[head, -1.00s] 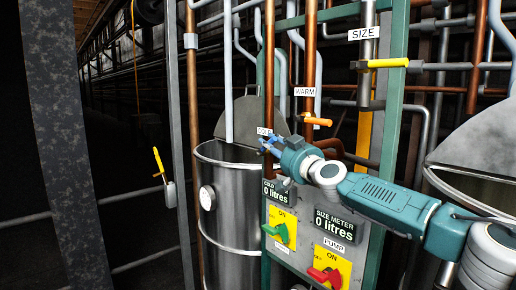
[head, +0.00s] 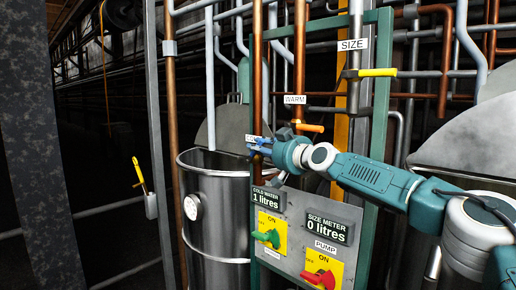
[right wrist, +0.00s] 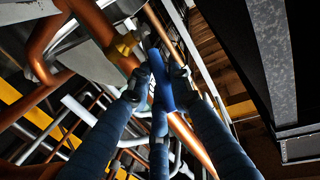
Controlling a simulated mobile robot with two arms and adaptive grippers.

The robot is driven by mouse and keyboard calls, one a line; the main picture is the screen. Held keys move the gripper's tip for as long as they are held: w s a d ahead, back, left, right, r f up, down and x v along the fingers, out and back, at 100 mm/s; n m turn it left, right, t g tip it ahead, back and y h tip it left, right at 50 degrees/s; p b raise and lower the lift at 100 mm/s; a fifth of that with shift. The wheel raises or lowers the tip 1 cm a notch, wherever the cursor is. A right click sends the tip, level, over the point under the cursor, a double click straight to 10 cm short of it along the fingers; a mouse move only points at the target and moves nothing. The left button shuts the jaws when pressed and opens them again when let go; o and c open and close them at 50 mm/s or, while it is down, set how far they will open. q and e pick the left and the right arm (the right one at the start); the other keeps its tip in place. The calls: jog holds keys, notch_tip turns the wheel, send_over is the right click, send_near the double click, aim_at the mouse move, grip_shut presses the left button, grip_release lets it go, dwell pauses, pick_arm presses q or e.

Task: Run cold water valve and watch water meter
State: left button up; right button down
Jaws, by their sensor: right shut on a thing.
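The cold water valve's blue handle (head: 257,149) is on a copper pipe at the left of the green frame, under a white label. My right gripper (head: 268,149) is shut on this handle. In the right wrist view the blue handle (right wrist: 159,78) shows between the blue fingers, in front of the copper pipe. The cold water meter (head: 268,201) reads 1 litres. The handle's exact turn is hard to tell, as my gripper partly hides it. My left gripper is not in view.
The size meter (head: 328,228) reads 0 litres. A green switch (head: 267,237) and a red pump switch (head: 318,279) sit below. The orange warm handle (head: 308,128) is close above my gripper; the yellow size handle (head: 377,72) is higher. A steel tank (head: 217,218) stands left.

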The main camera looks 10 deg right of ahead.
jog(key=c, duration=1.5)
grip_release()
jog(key=shift+r, duration=0.2)
jog(key=shift+c, duration=0.2)
jog(key=shift+w+f, duration=0.1)
jog(key=shift+f, duration=0.05)
jog(key=v, duration=1.2)
dwell(4.3)
